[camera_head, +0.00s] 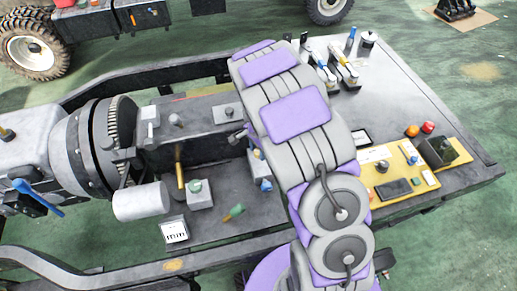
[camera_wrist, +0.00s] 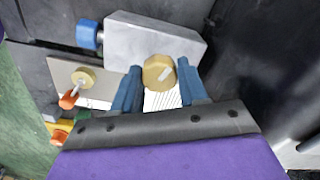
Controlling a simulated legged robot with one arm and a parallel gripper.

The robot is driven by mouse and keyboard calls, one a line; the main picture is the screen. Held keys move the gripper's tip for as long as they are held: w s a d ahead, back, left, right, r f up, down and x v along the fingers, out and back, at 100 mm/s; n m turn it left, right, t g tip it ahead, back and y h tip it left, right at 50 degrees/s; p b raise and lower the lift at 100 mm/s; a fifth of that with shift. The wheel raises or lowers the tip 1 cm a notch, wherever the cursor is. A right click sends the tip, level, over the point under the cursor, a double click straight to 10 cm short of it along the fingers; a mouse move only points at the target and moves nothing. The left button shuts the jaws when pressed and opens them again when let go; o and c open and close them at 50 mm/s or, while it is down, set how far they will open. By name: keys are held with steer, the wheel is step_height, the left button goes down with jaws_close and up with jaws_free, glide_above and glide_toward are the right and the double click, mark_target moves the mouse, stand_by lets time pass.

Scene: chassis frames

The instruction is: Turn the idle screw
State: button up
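In the wrist view, a round brass screw head (camera_wrist: 158,73) with a pale slot-like mark sits at the front edge of a grey metal block (camera_wrist: 150,38); it looks like the idle screw. My gripper (camera_wrist: 159,72) has two blue fingers, one on each side of the brass head. Narrow gaps show between head and fingers, so the gripper looks open around it, not clamped. In the head view my grey and purple arm reaches over the bench, and my fingers cannot be made out there.
In the wrist view, a pale plate (camera_wrist: 75,72) left of my fingers carries a smaller brass piece and an orange-tipped lever (camera_wrist: 68,100). In the head view, a large grey drum (camera_head: 90,145) stands left, and a yellow board (camera_head: 405,178) with small parts lies right.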

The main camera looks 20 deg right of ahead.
steer(key=c, duration=0.5)
steer(key=shift+c, duration=0.2)
steer(key=shift+r+n+p, duration=0.15)
steer(key=shift+n+p, duration=0.15)
steer(key=shift+p, duration=0.05)
